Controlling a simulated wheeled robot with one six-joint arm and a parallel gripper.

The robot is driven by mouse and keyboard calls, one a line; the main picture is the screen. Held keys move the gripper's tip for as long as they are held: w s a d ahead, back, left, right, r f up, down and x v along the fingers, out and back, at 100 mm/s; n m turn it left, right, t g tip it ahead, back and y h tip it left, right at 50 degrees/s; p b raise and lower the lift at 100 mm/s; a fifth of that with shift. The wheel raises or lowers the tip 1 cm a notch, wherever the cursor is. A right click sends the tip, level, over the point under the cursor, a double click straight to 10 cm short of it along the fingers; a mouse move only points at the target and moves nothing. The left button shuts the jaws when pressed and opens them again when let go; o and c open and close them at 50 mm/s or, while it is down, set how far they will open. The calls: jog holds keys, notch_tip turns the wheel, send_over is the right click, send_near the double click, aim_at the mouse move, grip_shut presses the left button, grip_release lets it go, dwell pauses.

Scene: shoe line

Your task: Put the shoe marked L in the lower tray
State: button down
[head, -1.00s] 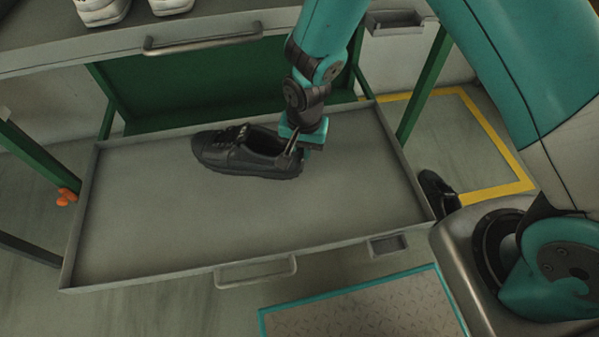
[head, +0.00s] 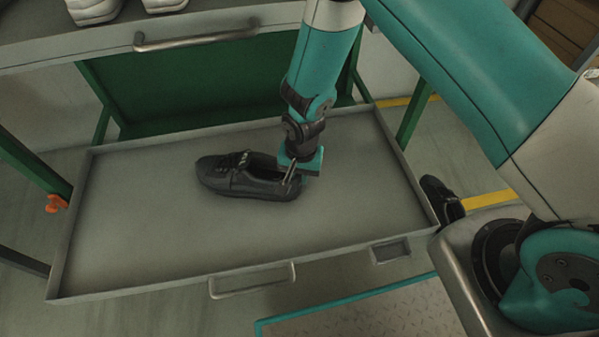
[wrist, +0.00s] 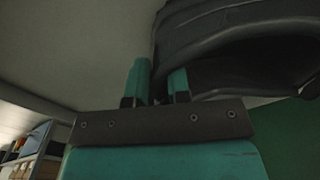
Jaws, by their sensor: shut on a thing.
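A black shoe (head: 245,177) is in the lower tray (head: 130,250), around the tray's middle, toe to the left. My gripper (head: 290,176) is shut on the heel end of this shoe, at its right. The shoe looks upright and low over the tray floor; I cannot tell whether its sole touches it. In the wrist view the dark shoe (wrist: 235,45) fills the upper right, with my gripper's teal fingers (wrist: 158,85) at its edge. No L mark is readable in these frames. Another black shoe (head: 440,198) lies outside the tray, to its right.
An upper tray (head: 220,42) with a handle stands above and behind, bearing white shoes (head: 93,10). Green frame posts (head: 412,110) flank the lower tray. The lower tray's floor is bare left and in front of the held shoe. A teal-edged plate (head: 380,310) lies in front.

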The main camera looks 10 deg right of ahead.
jog(key=c, duration=1.1)
grip_release()
jog(key=r+p, duration=0.1)
jog(key=r, duration=0.3)
jog(key=r+p, duration=0.2)
jog(key=r, duration=0.2)
jog(key=r+p, duration=0.1)
jog(key=r, duration=0.3)
jog(key=shift+s+d+r+p, duration=0.15)
jog(key=shift+d+p, duration=0.1)
jog(key=shift+p, duration=0.15)
jog(key=s+d+r+n+y, duration=0.1)
jog(key=s+r+n, duration=0.2)
jog(key=r, duration=0.6)
jog(key=s+r+n+y, duration=0.1)
jog(key=s+r+n, duration=0.15)
jog(key=r, duration=0.65)
jog(key=s+d+r+n, duration=0.1)
jog(key=s+r+n, duration=0.1)
jog(key=s+r, duration=0.1)
jog(key=s+d+r+n+y, duration=0.1)
jog(key=s+r+n, duration=0.1)
jog(key=s, duration=0.3)
jog(key=s+d+r+n, duration=0.1)
jog(key=s+r+n, duration=0.1)
jog(key=s+r, duration=0.3)
jog(key=shift+s+r+n+y, duration=0.1)
jog(key=shift+n+y, duration=0.25)
jog(key=shift+y, duration=0.05)
